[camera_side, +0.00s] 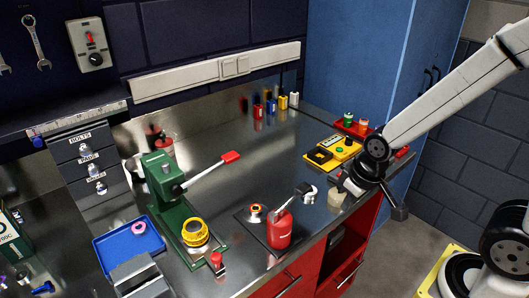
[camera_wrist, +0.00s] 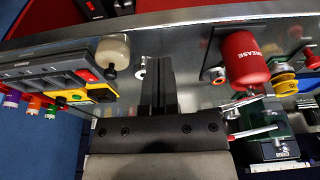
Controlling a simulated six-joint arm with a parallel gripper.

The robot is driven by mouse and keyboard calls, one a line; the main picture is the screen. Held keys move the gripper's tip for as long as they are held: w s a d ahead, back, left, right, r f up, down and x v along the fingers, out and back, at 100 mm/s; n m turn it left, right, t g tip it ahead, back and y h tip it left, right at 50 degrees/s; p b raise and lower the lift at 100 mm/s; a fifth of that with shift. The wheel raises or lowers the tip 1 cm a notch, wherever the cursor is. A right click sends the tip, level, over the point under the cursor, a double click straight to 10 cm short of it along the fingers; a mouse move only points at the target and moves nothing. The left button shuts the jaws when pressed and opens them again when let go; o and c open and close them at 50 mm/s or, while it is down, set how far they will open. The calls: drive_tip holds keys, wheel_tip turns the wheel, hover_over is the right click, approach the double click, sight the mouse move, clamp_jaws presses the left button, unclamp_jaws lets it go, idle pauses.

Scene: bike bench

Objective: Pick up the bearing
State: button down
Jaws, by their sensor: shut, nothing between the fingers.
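A small shiny metal ring, which looks like the bearing (camera_wrist: 140,68), lies on the steel bench just left of my fingers in the wrist view. In the side view, what seems to be the same ring (camera_side: 310,197) lies right of the red grease bottle, partly hard to make out. My gripper (camera_wrist: 158,62) is shut and empty, its dark fingers together beside the ring and apart from it. In the side view my gripper (camera_side: 352,188) is over the bench's right front edge.
The red grease bottle (camera_side: 279,229) stands left of the ring; a pale rounded object (camera_side: 336,198) is close on its right. A yellow-black case (camera_side: 333,151) lies behind. A green press (camera_side: 175,195) and blue tray (camera_side: 103,249) are further left. Bench between is clear.

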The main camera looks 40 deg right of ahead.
drive_tip(key=shift+c, duration=0.6)
unclamp_jaws()
drive_tip(key=w+r+v, duration=0.1)
drive_tip(key=w+v, duration=0.1)
drive_tip(key=v, duration=0.9)
drive_tip(key=w+a+f+m+g+y, duration=0.1)
drive_tip(key=w+a+m+g+y, duration=0.15)
drive_tip(key=w+m+y, duration=1.4)
drive_tip(key=w+f+h, duration=0.1)
drive_tip(key=f, duration=0.4)
drive_tip(key=w+f+h, duration=0.1)
drive_tip(key=f, duration=0.4)
drive_tip(key=w+f+m+g+h, duration=0.1)
drive_tip(key=f, duration=0.4)
drive_tip(key=shift+f, duration=0.45)
